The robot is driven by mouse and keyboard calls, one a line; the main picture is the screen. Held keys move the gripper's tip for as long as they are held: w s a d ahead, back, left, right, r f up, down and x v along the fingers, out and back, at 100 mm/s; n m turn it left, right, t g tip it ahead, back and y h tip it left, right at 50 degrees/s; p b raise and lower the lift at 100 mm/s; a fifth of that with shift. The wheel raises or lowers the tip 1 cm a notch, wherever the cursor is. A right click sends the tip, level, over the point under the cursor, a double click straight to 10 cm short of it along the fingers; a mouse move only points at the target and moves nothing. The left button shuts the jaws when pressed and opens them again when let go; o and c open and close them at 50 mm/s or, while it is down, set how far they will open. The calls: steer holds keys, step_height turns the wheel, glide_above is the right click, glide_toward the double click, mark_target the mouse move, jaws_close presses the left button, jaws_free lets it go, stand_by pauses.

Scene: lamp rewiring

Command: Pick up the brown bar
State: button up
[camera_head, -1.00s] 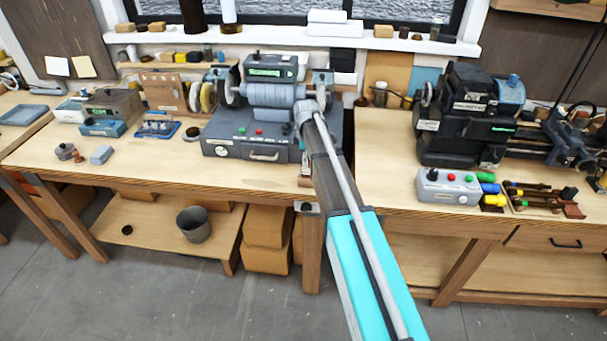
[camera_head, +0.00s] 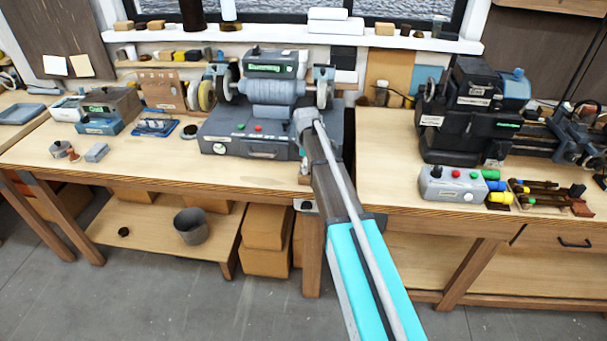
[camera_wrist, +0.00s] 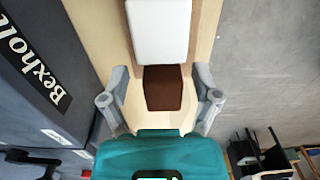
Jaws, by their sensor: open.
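The brown bar (camera_wrist: 163,92) shows in the wrist view on the pale bench top, a dark brown block with a white piece (camera_wrist: 158,32) directly beyond it. I cannot tell whether the white piece is part of the bar. My gripper (camera_wrist: 161,78) is open, with one grey finger on each side of the bar and a visible gap on both sides. The height of the fingers over the bench is hard to judge. In the head view my arm hides the bar and most of the gripper.
A dark grey machine labelled Bexholt (camera_wrist: 45,75) stands close to the left in the wrist view; the bench edge and floor (camera_wrist: 265,60) lie to the right. In the head view a grey control box (camera_head: 452,185) sits on the right bench (camera_head: 390,190).

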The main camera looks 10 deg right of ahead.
steer(key=shift+f, duration=0.1)
stand_by(0.6)
jaws_close()
